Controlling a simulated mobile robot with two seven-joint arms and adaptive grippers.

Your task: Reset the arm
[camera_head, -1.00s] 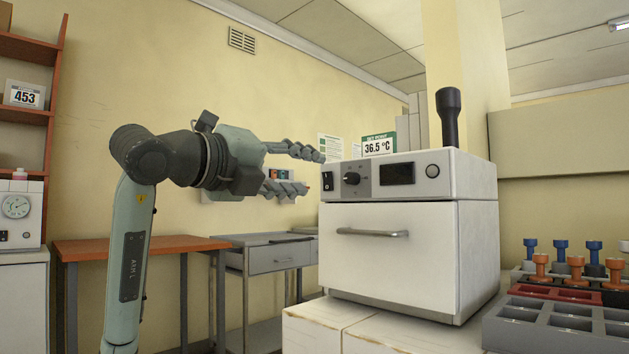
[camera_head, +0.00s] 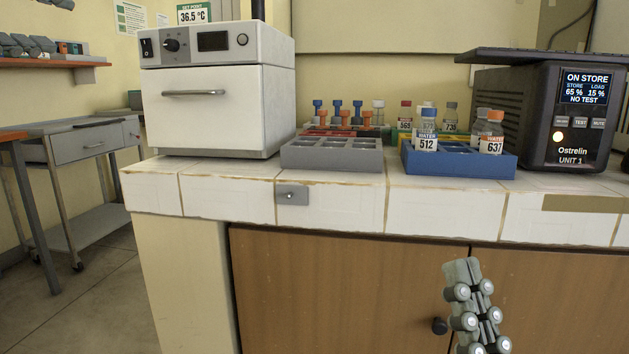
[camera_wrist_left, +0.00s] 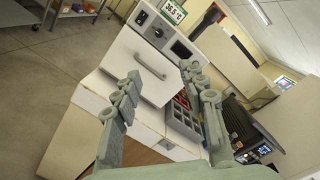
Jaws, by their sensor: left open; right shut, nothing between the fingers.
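My right gripper (camera_head: 468,272) points up at the lower right of the head view, in front of the wooden cabinet doors; its fingers are together with nothing between them. My left gripper (camera_wrist_left: 161,72) shows in its wrist view with its two fingers spread wide and nothing between them. Beyond those fingers stands the white incubator (camera_wrist_left: 140,65), tilted in that view, with its door shut. In the head view, only the left gripper's grey fingers (camera_head: 28,45) show at the upper left edge; the rest of that arm is out of frame.
The incubator (camera_head: 215,105) stands on the white tiled counter (camera_head: 240,192). Beside it are a grey rack (camera_head: 333,158), a blue rack (camera_head: 458,164) with labelled bottles, and a black Ostrelin unit (camera_head: 515,110). A grey side table (camera_head: 85,146) is at left. Floor at lower left is clear.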

